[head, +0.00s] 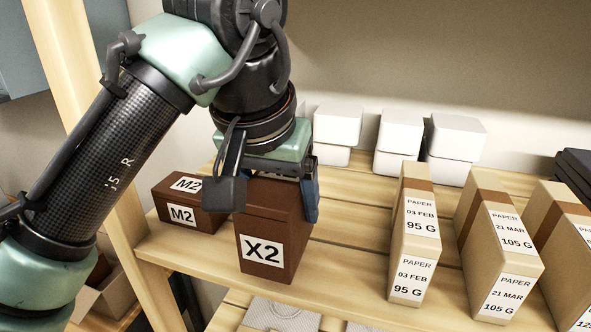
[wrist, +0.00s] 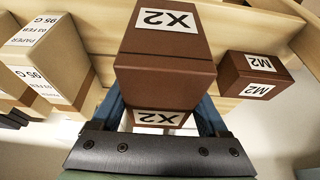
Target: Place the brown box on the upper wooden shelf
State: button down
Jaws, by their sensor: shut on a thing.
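The brown box labelled X2 (head: 270,225) is at the front of the upper wooden shelf (head: 345,262), right of a smaller brown box labelled M2 (head: 184,202). My gripper (head: 265,190) reaches down from above and is shut on the X2 box, with a blue finger showing at its right side. In the wrist view the X2 box (wrist: 165,65) sits between the blue fingers of my gripper (wrist: 165,118). The M2 box (wrist: 254,75) shows apart from it. I cannot tell whether the X2 box's underside touches the shelf slats.
Tan paper boxes (head: 412,235) stand in a row to the right, with bare shelf between them and the X2 box. White containers (head: 338,125) line the back of the shelf. A wooden upright (head: 70,70) stands at the left. A lower shelf (head: 232,316) shows below.

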jog(key=w+f+p, duration=0.1)
jog(key=w+d+p, duration=0.1)
jog(key=w+p, duration=0.1)
jog(key=w+f+p, duration=0.1)
jog(key=w, duration=0.1)
jog(key=shift+w+d+f, duration=0.25)
jog(key=shift+d+f, duration=0.05)
jog(key=shift+d, duration=0.05)
jog(key=shift+f, duration=0.3)
jog(key=shift+f, duration=0.2)
grip_release()
jog(key=shift+b+v, duration=1.4)
jog(key=shift+v, duration=2.55)
